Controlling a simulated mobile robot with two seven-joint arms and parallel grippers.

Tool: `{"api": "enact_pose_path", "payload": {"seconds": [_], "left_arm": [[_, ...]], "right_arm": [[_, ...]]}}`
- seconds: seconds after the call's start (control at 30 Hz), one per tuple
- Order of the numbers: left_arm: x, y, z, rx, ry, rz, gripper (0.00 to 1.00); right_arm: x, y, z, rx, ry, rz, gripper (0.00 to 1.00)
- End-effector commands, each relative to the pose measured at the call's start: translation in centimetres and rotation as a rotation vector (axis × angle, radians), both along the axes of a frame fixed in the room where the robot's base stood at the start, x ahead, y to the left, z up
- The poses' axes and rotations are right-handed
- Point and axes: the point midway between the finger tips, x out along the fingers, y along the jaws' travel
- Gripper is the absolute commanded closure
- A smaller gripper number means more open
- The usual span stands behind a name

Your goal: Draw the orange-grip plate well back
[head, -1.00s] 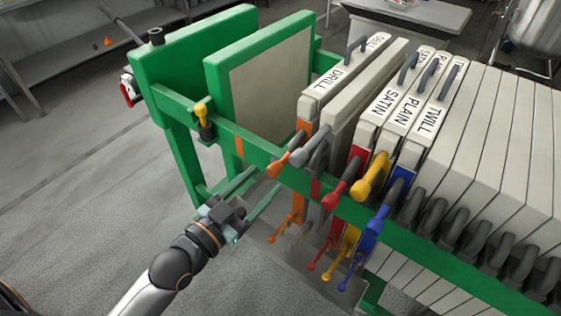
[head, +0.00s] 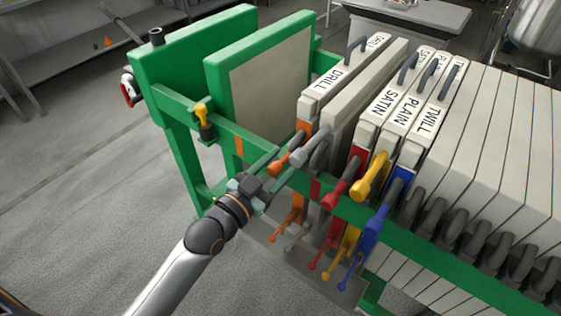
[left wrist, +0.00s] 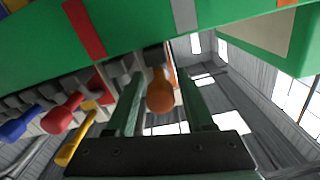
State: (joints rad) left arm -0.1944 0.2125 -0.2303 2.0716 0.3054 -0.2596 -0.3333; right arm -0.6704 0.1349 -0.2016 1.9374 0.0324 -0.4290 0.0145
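The orange-grip plate (head: 335,80) is a pale slab marked DRILL in the row on the green frame. Its orange grip (head: 277,169) sticks out over the near green rail; in the left wrist view the grip's rounded end (left wrist: 160,94) faces the camera. My left gripper (head: 286,160) is open at this grip. In the left wrist view its two fingers (left wrist: 160,85) stand on either side of the orange grip, with a gap visible at each side. Whether a finger touches the grip I cannot tell. My right gripper is not in view.
A grey-grip plate (head: 362,92) stands right beside the orange one, then plates with red (head: 335,195), yellow (head: 370,180) and blue (head: 385,210) grips. A green end plate with pale face (head: 270,85) stands left, with a gap between. The near green rail (head: 235,142) runs below the grips.

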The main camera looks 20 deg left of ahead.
Motion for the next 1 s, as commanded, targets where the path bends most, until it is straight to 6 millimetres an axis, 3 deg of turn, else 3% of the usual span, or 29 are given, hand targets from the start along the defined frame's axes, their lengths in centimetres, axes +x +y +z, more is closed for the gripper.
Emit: {"api": "enact_pose_path", "payload": {"seconds": [0.07, 0.43, 1.0], "left_arm": [[-0.01, 0.02, -0.01, 0.000, 0.000, 0.000, 0.57], [0.01, 0.10, 0.02, 0.002, -0.001, 0.002, 0.99], [0.05, 0.24, 0.07, 0.004, -0.004, 0.005, 1.00]], "right_arm": [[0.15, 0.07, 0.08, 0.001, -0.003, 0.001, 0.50], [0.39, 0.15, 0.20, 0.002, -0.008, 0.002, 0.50], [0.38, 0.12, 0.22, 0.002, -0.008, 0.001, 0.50]]}}
